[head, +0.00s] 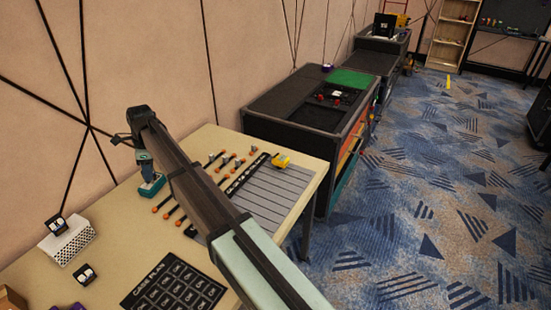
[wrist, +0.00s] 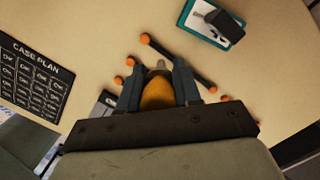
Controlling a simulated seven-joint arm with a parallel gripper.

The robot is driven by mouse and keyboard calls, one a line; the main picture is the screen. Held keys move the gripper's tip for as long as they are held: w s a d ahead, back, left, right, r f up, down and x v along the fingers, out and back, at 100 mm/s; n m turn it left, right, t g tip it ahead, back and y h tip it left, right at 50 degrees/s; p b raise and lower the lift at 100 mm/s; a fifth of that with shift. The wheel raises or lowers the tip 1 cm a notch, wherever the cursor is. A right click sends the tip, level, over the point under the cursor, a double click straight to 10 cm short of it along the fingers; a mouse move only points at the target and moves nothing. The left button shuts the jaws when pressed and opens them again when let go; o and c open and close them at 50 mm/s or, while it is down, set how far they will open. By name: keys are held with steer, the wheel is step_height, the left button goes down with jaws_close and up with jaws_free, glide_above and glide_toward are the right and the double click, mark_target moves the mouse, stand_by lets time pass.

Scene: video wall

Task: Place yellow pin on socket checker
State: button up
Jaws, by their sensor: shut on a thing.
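In the wrist view my gripper (wrist: 159,88) is shut on a rounded orange-yellow piece with a grey tip, which I take for the yellow pin (wrist: 157,96). The fingers stand on either side of it, above the tan table. A teal-edged base with a dark block on it (wrist: 215,22) lies beyond, up and to the right. It also seems to show in the head view (head: 152,187). A yellow device (head: 281,160) stands at the back of the grey mat. I cannot tell which one is the socket checker. My arm hides the gripper in the head view.
Several dark rods with orange ends (wrist: 180,62) lie close below my gripper. A black CASE PLAN card (head: 175,285), a white perforated box (head: 67,240) and the striped grey mat (head: 275,192) are on the table. A dark cabinet (head: 300,110) stands beyond.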

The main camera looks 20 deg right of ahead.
steer(key=w+d+r+m, duration=0.1)
steer(key=w+d, duration=0.2)
steer(key=d, duration=0.4)
steer(key=w+d+m, duration=0.1)
steer(key=w+d, duration=0.2)
steer(key=d, duration=0.4)
step_height(320, 180, up, 4)
steer(key=m+t, duration=0.1)
steer(key=m, duration=0.6)
glide_above(281, 157)
steer(key=shift+h, duration=0.3)
steer(key=shift+f, duration=4.55)
steer(key=shift+f, duration=0.2)
steer(key=o, duration=1.1)
